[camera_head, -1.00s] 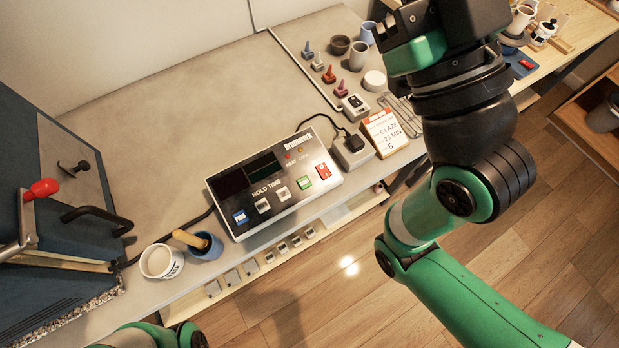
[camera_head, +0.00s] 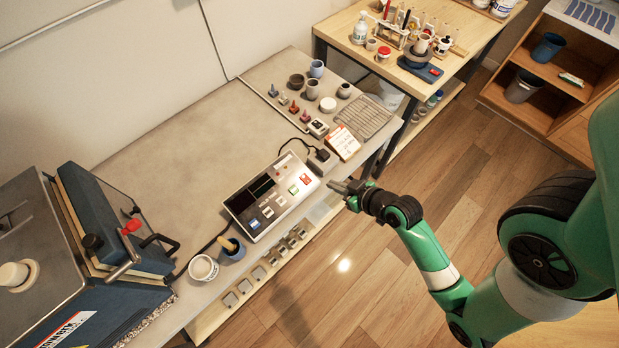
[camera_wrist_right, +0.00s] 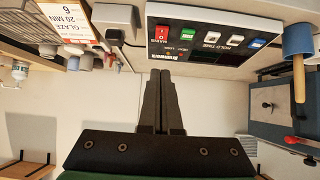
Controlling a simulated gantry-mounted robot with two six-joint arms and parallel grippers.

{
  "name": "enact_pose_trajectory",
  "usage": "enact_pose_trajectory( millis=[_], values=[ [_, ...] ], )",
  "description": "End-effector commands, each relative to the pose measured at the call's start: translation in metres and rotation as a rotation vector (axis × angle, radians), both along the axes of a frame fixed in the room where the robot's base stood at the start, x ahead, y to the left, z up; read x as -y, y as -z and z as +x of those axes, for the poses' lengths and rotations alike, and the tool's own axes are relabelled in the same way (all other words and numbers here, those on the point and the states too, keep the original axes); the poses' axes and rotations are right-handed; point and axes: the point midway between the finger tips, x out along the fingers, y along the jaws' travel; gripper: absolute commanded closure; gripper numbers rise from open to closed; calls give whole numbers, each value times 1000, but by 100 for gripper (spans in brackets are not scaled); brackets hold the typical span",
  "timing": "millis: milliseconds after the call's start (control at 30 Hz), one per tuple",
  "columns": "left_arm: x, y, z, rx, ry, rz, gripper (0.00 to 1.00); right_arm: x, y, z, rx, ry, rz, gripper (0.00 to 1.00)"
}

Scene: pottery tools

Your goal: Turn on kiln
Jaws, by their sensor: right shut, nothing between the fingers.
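The kiln controller (camera_head: 272,195) is a silver box with two dark display windows, at the middle of the table. A red switch (camera_head: 305,179) and a green button (camera_head: 293,190) sit at its right end; white and blue buttons lie further left. The controller also shows upside down in the right wrist view (camera_wrist_right: 215,58), with its red switch (camera_wrist_right: 162,34). The blue kiln (camera_head: 108,303) stands at the left. My right gripper (camera_head: 334,184) is shut and empty, just right of the controller at the table's front edge. My left gripper is out of view.
A plug box (camera_head: 322,160) with a black plug and a glaze card (camera_head: 344,142) stand right of the controller. A white cup (camera_head: 203,268) and a blue pot (camera_head: 233,249) sit to its left. The grey table behind it is clear.

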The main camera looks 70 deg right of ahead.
Motion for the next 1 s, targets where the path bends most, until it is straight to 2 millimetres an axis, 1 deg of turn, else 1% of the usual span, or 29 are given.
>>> enact_pose_trajectory(
  millis=[267,367,467,833,867,900,1000],
  values=[
    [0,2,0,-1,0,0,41,0,2,2,1,-2,-2,100],
    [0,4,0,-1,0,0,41,2,6,6,1,-4,-1,100],
    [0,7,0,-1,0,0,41,7,15,16,1,-5,-2,100],
    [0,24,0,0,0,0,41,33,64,73,2,-4,-2,100],
    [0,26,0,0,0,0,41,34,69,76,2,-4,-1,100],
    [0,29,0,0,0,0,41,34,78,74,-1,-3,2,100],
    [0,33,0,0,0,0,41,35,92,76,0,-3,-1,100]
  ],
)
